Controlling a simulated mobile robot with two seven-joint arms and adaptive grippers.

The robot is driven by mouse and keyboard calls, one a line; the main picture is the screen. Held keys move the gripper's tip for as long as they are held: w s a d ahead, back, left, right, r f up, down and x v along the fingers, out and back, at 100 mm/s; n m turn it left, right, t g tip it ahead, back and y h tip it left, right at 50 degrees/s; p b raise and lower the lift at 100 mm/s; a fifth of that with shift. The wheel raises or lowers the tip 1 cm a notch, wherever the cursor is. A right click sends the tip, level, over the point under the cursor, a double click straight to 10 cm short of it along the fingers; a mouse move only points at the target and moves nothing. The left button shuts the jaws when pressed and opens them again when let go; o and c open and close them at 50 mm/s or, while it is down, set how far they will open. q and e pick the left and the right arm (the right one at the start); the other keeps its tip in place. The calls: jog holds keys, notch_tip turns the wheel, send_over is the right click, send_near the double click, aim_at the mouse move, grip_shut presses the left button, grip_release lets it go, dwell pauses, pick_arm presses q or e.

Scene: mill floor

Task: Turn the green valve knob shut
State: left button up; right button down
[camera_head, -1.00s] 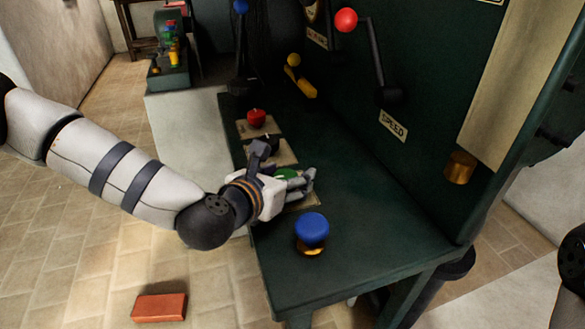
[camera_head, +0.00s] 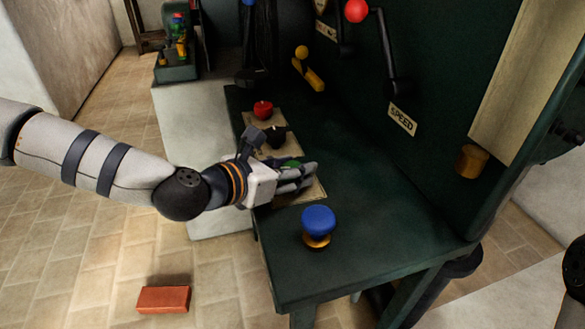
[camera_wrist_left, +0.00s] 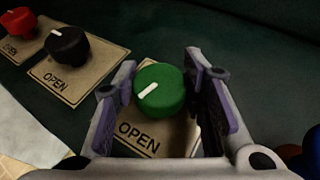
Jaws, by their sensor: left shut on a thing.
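The green valve knob (camera_wrist_left: 160,90) has a white mark and sits on a tan plate (camera_wrist_left: 140,137) reading OPEN, on the dark green bench. In the wrist view the mark slants to the lower left. My left gripper (camera_wrist_left: 163,84) is shut on the knob, one finger on each side. In the head view the gripper (camera_head: 304,178) reaches in from the left and mostly covers the knob (camera_head: 292,164). My right gripper is not in view.
A black knob (camera_head: 276,136) and a red knob (camera_head: 263,109) stand behind on similar plates. A blue mushroom-shaped button (camera_head: 318,220) stands in front. Levers, one with a red ball (camera_head: 356,10), are on the upright panel. A brick (camera_head: 163,299) lies on the floor.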

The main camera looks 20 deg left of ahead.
pick_arm(q)
jog(key=m+g+h+b, duration=0.1)
jog(key=m+h, duration=0.1)
jog(key=m+g+h+b, duration=0.1)
jog(key=m+g+h, duration=0.1)
jog(key=shift+w+a+f+m, duration=0.15)
jog(key=shift+f+m, duration=0.05)
jog(key=shift+m, duration=0.1)
jog(key=shift+r+m+g+h, duration=0.1)
jog(key=shift+m+g+h, duration=0.7)
jog(key=shift+m+g, duration=0.15)
jog(key=m+g+h+b, duration=0.1)
jog(key=m+g, duration=0.2)
jog(key=g, duration=0.1)
jog(key=shift+m+h, duration=0.25)
jog(key=shift+h, duration=0.05)
jog(key=m+g+b, duration=0.1)
jog(key=m+g, duration=0.1)
jog(key=shift+g, duration=0.35)
jog(key=shift+m+g+b, duration=1.05)
jog(key=shift+m+g, duration=0.55)
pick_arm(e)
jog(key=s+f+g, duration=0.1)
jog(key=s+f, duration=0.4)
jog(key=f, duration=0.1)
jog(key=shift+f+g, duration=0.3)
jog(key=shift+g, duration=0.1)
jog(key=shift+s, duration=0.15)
